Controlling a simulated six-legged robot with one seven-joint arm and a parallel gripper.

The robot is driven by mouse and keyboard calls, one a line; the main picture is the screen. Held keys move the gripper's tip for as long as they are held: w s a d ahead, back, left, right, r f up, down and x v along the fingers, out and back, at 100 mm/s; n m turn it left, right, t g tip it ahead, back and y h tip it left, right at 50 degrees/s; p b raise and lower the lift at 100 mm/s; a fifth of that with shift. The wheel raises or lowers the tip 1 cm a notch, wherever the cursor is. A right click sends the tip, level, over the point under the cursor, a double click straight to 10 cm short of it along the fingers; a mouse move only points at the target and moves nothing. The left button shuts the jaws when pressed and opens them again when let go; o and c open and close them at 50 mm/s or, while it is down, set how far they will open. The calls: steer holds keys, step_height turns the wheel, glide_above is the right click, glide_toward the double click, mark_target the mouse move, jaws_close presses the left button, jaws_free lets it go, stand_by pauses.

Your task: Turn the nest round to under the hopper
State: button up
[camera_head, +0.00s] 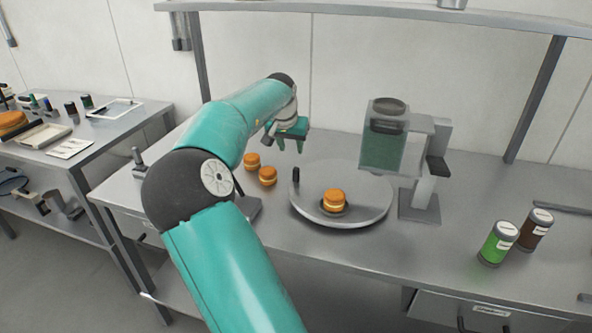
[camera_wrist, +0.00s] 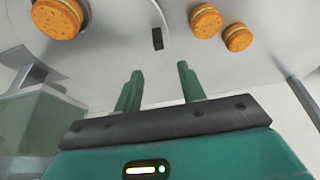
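A round grey turntable (camera_head: 368,203) stands on the bench. An orange filled round (camera_head: 335,199) sits on it in a dark nest (camera_head: 347,208) at the front; the round also shows at the top left of the wrist view (camera_wrist: 58,17). A black upright peg (camera_head: 296,176) stands at the turntable's left edge and shows in the wrist view (camera_wrist: 157,39). The hopper (camera_head: 382,148), a see-through green container on a grey stand, is over the turntable's back right, away from the nest. My gripper (camera_head: 290,148) is open and empty, above and behind the peg; its fingers (camera_wrist: 158,80) point towards the peg.
Two more orange rounds (camera_head: 252,160) (camera_head: 268,176) lie on the bench (camera_head: 290,256) left of the turntable. A green-filled jar (camera_head: 497,243) and a brown jar (camera_head: 535,229) stand at the right. A side table (camera_head: 95,135) with small items is at the left.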

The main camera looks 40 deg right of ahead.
mark_target(296, 168)
steer(key=x, duration=1.2)
steer(key=shift+d+f, duration=0.15)
steer(key=shift+f, duration=0.15)
jaws_close()
